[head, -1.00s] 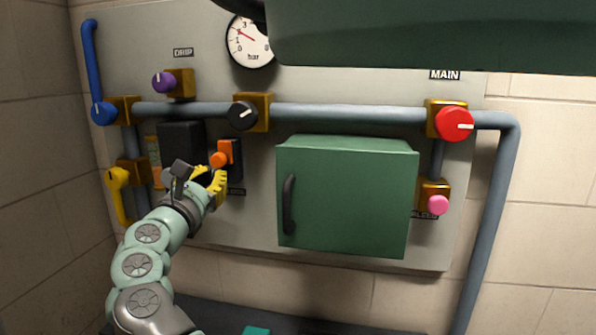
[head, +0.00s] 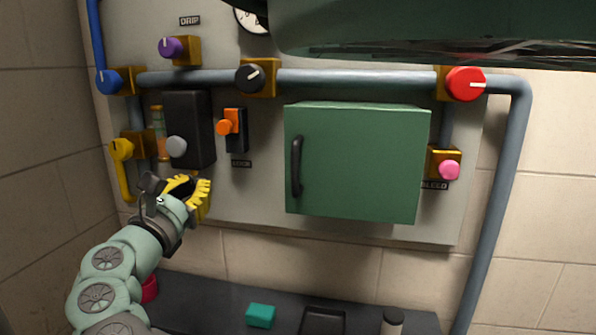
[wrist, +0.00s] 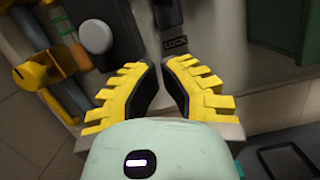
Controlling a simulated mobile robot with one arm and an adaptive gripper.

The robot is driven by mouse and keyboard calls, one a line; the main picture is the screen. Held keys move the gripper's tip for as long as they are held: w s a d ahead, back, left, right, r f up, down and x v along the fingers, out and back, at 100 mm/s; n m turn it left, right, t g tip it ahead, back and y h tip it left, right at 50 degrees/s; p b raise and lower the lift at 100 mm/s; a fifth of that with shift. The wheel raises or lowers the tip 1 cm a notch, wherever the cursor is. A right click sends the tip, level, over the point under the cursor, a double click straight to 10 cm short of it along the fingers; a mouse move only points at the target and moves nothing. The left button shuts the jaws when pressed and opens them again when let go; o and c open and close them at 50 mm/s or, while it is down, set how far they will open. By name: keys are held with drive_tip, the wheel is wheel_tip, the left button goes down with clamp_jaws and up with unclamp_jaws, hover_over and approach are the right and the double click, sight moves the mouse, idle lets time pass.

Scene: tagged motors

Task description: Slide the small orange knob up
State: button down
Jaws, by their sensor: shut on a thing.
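The small orange knob (head: 225,127) is on a dark upright slide plate (head: 237,134) on the wall panel, above a label reading LOCK. It is near the top of the plate. My gripper (head: 188,186), with yellow ribbed fingers, is below and left of the knob, clear of it. In the wrist view my gripper (wrist: 158,66) has its fingertips a little apart, with bare panel and nothing held visible between them. The lower end of the dark slide plate (wrist: 170,14) and the label (wrist: 175,42) show just beyond the tips. The orange knob is outside the wrist view.
A black box with a grey knob (head: 177,147) is left of the slide. A green cabinet (head: 357,162) with a dark handle is right of it. A yellow lever (head: 122,150) is at left. A dark bench (head: 215,305) below holds a teal block (head: 261,315).

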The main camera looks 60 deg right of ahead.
drive_tip(key=shift+p+v, duration=0.95)
drive_tip(key=shift+v, duration=0.25)
